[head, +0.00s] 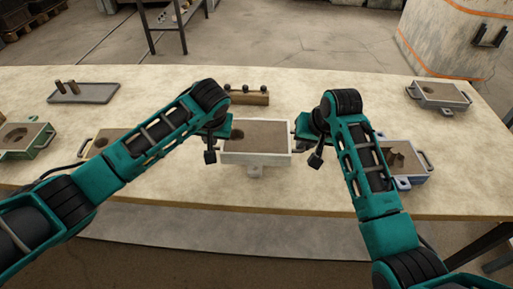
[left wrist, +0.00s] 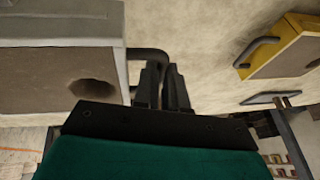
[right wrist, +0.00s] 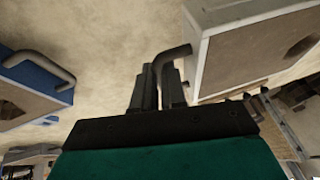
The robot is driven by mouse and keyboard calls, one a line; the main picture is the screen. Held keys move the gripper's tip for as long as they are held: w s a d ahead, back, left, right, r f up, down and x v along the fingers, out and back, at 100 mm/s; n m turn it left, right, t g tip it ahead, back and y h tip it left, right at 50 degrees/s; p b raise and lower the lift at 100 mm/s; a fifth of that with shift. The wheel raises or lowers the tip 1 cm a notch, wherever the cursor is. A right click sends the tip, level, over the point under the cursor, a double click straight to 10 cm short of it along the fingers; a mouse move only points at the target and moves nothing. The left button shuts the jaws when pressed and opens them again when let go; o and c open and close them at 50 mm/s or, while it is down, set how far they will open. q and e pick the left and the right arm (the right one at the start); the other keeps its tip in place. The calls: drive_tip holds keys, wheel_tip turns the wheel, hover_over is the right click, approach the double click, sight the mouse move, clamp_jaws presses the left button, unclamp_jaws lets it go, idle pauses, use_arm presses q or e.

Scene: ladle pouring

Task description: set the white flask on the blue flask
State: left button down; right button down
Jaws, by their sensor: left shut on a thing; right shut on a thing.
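The white flask (head: 268,158), a shallow open frame filled with brown sand with a round hollow at left, is level at the table's middle. My left gripper (head: 216,140) is shut on its left handle, as the left wrist view (left wrist: 160,88) shows. My right gripper (head: 314,138) is shut on its right handle, also seen in the right wrist view (right wrist: 158,88). I cannot tell whether the flask touches the table. The blue flask (head: 416,177) lies to the right, sand-filled with a dark hollow, partly hidden by my right arm; it also shows in the right wrist view (right wrist: 38,64).
A green flask (head: 40,152) is at far left, and a yellow flask (head: 92,150) is partly behind my left arm. A grey flask (head: 440,104) is at back right. A grey tray (head: 98,97) and a block with dark knobs (head: 250,98) stand at the back.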

use_arm(q)
drive_tip(key=shift+r, duration=0.25)
use_arm(e)
drive_tip(key=shift+r, duration=0.3)
idle(0.4)
